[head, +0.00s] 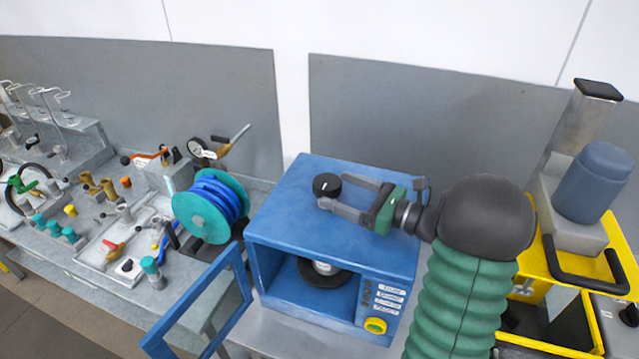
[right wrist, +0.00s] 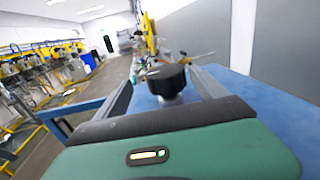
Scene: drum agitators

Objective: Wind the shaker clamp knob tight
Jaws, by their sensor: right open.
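The black clamp knob (head: 327,185) stands on top of the blue shaker box (head: 283,215). My right gripper (head: 331,191) reaches in from the right, low over the box top. Its two fingers are open, with the knob at or between their tips. In the right wrist view the black knob (right wrist: 167,80) sits on a short grey stem between the two spread fingers; contact with them cannot be made out. Inside the open front of the shaker a dark round plate holds a pale container (head: 322,268). My left gripper is not in view.
The shaker's blue door (head: 205,310) hangs open to the front left. A teal and blue reel (head: 212,205) stands left of the box. A yellow-framed machine (head: 575,250) stands at the right. Valves and fittings crowd the left bench. Grey panels rise behind.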

